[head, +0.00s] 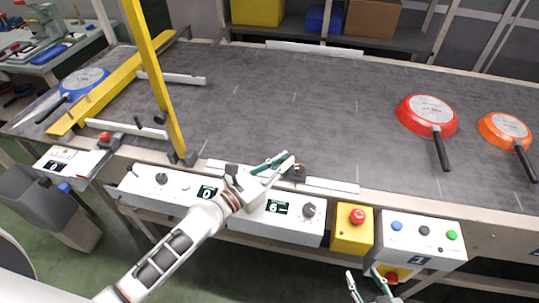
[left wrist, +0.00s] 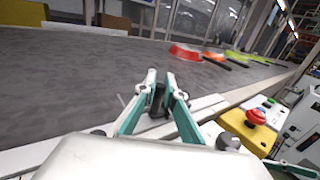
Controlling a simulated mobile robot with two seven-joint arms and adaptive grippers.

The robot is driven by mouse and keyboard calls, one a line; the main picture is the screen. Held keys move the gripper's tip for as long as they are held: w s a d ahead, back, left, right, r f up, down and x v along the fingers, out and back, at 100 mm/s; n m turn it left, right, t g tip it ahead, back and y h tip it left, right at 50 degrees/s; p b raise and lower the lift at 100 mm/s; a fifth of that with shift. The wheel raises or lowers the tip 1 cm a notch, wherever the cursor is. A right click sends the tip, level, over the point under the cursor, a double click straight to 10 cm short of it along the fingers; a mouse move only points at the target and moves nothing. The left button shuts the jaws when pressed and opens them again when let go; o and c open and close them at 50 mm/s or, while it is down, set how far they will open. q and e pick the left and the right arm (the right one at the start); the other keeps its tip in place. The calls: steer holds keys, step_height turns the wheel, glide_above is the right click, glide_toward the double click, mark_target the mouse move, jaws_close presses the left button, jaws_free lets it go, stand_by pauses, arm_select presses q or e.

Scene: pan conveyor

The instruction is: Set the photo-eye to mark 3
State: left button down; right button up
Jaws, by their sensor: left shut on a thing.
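The photo-eye (head: 297,173) is a small dark block with a reddish spot, at the white rail (head: 332,185) along the belt's near edge. My left gripper (head: 286,161) is shut on it. In the left wrist view the dark photo-eye (left wrist: 157,100) stands between the two green-edged fingers (left wrist: 160,90). The gripper hides part of it and of the rail. I cannot read mark numbers on the rail. My right gripper (head: 367,286) is open and empty, low in front of the button boxes.
Red (head: 426,116) and orange (head: 504,131) pans lie upside down on the grey belt (head: 300,110) at right; a blue pan (head: 84,81) is at left. A yellow post (head: 155,70) and bar cross the left side. Control boxes with a red stop button (head: 357,215) line the front.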

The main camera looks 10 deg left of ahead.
arm_select(q)
steer(key=c, duration=2.1)
jaws_free()
steer(key=v, duration=1.2)
steer(key=shift+s, duration=0.1)
